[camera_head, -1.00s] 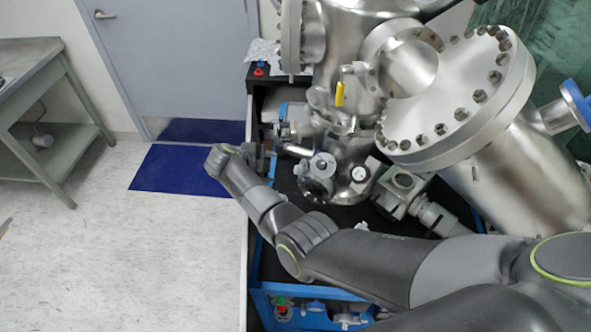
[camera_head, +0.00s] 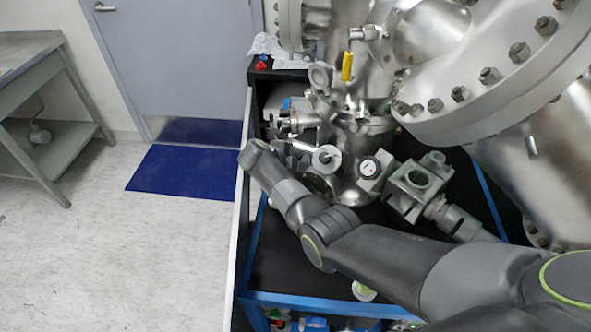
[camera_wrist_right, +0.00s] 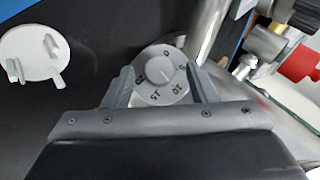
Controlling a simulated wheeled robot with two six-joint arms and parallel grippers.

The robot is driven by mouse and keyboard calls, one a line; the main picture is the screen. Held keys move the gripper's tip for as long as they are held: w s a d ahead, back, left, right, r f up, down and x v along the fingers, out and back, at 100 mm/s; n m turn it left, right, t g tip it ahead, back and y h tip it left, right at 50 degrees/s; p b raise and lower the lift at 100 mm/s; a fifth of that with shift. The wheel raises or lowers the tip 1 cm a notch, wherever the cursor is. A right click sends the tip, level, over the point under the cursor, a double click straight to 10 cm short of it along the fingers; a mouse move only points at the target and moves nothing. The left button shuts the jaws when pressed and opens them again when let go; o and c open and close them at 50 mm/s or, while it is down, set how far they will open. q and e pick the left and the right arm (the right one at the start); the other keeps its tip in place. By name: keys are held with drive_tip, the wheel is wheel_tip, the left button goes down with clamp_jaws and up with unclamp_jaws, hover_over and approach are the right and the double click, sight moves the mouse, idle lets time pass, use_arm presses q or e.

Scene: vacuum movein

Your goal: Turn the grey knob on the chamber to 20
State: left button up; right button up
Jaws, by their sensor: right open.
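The grey knob (camera_wrist_right: 162,73) is a round dial marked 0, 5, 10, 15 and 20, in the upper middle of the right wrist view. Its pointer is too faint to read surely. My right gripper (camera_wrist_right: 160,80) is open, one finger on each side of the knob; whether either finger touches it I cannot tell. In the head view my right arm reaches in from the right, and its gripper (camera_head: 280,150) is at the left side of the steel chamber (camera_head: 350,140). The knob cannot be made out there. My left gripper is not in view.
A large bolted steel flange (camera_head: 500,75) fills the upper right. A grey block fitting (camera_head: 418,182) stands right of the chamber. The blue-edged black cart (camera_head: 280,260) is below. A white disc with pegs (camera_wrist_right: 35,55) shows in the wrist view.

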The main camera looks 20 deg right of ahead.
drive_tip(key=shift+w+d+f, duration=0.1)
drive_tip(key=shift+d+f, duration=0.1)
drive_tip(key=c, duration=1)
drive_tip(key=shift+o, duration=0.2)
drive_tip(key=shift+f+b, duration=0.2)
drive_tip(key=shift+b, duration=0.2)
drive_tip(key=shift+r+m+t+h, duration=0.1)
drive_tip(key=shift+m+t+h, duration=0.3)
drive_tip(key=shift+m, duration=0.1)
drive_tip(key=o, duration=1)
drive_tip(key=shift+c, duration=0.2)
